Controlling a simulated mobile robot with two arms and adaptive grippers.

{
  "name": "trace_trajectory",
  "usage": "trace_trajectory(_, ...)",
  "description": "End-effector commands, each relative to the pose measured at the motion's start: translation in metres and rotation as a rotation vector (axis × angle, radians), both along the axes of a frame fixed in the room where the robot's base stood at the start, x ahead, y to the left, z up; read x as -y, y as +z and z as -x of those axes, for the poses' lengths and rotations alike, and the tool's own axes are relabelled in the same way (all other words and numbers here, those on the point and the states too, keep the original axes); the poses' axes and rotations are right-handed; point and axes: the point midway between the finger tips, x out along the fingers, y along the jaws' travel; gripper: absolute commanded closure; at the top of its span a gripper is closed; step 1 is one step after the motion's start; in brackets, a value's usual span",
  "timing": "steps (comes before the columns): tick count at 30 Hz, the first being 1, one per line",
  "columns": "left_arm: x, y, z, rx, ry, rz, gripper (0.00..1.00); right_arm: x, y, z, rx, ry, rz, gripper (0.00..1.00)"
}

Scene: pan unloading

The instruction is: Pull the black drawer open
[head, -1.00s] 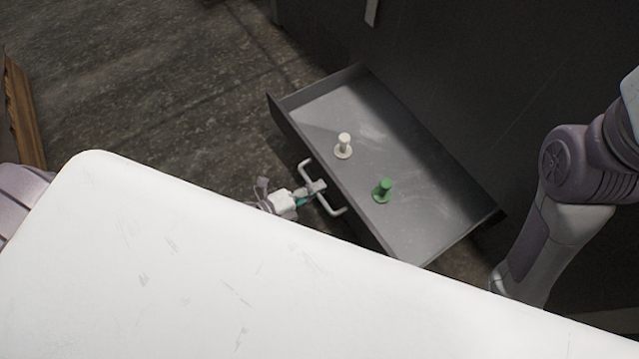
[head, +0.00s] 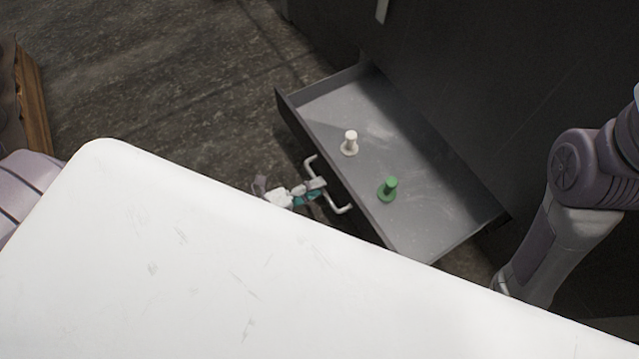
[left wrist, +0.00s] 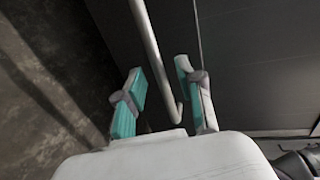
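The black drawer (head: 424,238) stands pulled out from the dark cabinet, its inside showing. Its pale bar handle (head: 338,208) is on the front face. My left gripper (head: 318,190) is at the handle, low beside the drawer front. In the left wrist view the teal-padded fingers (left wrist: 160,92) are spread apart. The handle bar (left wrist: 155,55) passes between them with gaps on both sides, so the gripper is open around it, not clamped. My right arm comes in at the right; its gripper is hidden behind the white surface.
A white peg-like piece (head: 350,144) and a green one (head: 388,188) stand in the drawer. A scratched white surface (head: 180,250) fills the foreground. The dark cabinet (head: 480,80) is behind the drawer. Bare floor (head: 190,80) lies to the left.

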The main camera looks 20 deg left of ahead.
Motion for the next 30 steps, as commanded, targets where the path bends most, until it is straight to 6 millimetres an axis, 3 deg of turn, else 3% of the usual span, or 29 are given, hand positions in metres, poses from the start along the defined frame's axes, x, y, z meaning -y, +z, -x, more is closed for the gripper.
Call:
trace_trajectory(6, -0.029, 0.009, 0.04, -0.003, 0.0, -0.002, 0.63, 0.0, 0.0, 0.0, 0.001, 0.001, 0.0, 1.0)
trace_trajectory(13, -0.051, 0.017, 0.07, -0.003, 0.001, -0.003, 0.63, 0.0, 0.0, 0.0, 0.001, 0.001, 0.0, 1.0)
trace_trajectory(30, -0.058, 0.02, 0.079, 0.0, 0.001, -0.002, 0.63, 0.0, 0.0, 0.0, 0.001, 0.001, 0.0, 1.0)
